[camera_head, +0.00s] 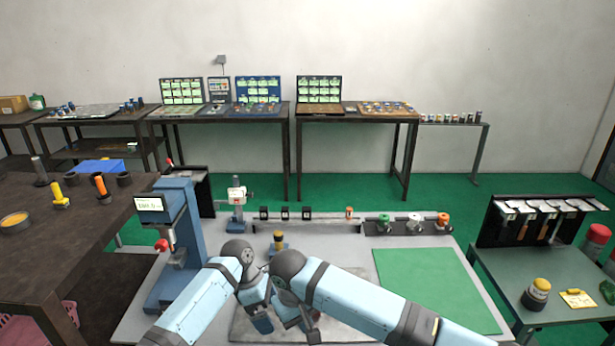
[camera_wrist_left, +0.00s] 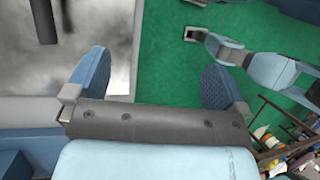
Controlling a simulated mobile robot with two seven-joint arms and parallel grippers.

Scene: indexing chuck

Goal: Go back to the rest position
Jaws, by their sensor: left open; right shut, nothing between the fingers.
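My left gripper (camera_head: 265,317) is low over the front middle of the grey bench (camera_head: 138,325) in the head view. In the left wrist view its two blue fingers (camera_wrist_left: 155,85) stand wide apart with nothing between them. My right arm comes in from the right and crosses close beside the left one. My right gripper (camera_head: 308,325) is low, near the left gripper, and shut with nothing seen in it. The two grippers overlap in the head view, so whether they touch cannot be told.
A blue press (camera_head: 180,235) stands left of my arms. A green mat (camera_head: 435,285) lies clear at right. A dark table (camera_head: 85,235) and a green side table (camera_head: 510,290) flank the bench.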

